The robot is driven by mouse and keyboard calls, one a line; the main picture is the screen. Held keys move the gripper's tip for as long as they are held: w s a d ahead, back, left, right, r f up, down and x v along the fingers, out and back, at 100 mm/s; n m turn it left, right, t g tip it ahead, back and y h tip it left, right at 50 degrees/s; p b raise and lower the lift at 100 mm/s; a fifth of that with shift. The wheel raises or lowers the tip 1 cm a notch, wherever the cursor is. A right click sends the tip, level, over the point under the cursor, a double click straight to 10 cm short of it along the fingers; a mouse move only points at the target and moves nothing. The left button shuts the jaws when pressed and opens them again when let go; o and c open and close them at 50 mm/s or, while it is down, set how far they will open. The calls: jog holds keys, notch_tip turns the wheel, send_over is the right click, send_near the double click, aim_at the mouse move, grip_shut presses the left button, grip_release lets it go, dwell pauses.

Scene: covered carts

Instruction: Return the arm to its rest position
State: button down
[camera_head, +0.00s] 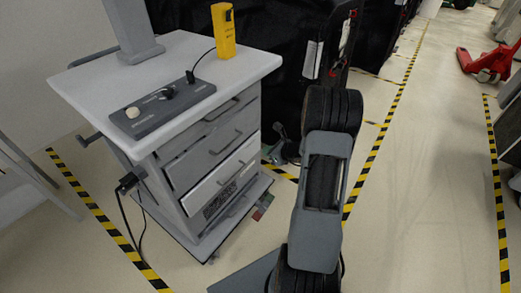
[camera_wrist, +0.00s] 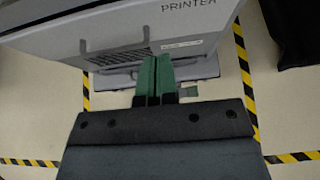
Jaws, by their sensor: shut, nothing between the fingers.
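My arm (camera_head: 320,200) rises in front of me at the lower middle of the head view, with its upper joint beside the cart. My gripper (camera_wrist: 156,62) shows in the wrist view with its two green fingers together and nothing between them. In that view the fingers point toward a grey cabinet front with the word "PRINTER" on it. The gripper is hidden in the head view.
A grey drawer cart (camera_head: 262,70) stands at the left, bearing a dark panel (camera_head: 163,108) and a yellow device (camera_head: 223,31). Black covered carts (camera_head: 270,60) stand behind. Floor (camera_head: 425,190) at right is clear between striped tapes. A red pallet jack (camera_head: 487,64) stands far right.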

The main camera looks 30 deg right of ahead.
jog(key=shift+v, duration=1.1)
jog(key=s+a+r+n+g+y+p, duration=0.2)
jog(key=s+a+r+n+g+p, duration=0.55)
jog(key=n, duration=0.75)
jog(key=s+a+r+n+h+p, duration=0.2)
jog(key=s+a+r+n+p, duration=0.1)
jog(key=r, duration=0.6)
jog(key=s+a+r+n+h+p, duration=0.2)
jog(key=s+a+r+n+p, duration=0.2)
jog(key=r, duration=0.6)
jog(key=s+a+r+n+h+p, duration=0.3)
jog(key=r+n+p, duration=0.3)
jog(key=r+n, duration=0.3)
jog(key=shift+s+a+r, duration=0.3)
jog(key=shift+a+r, duration=0.15)
jog(key=shift+r, duration=0.25)
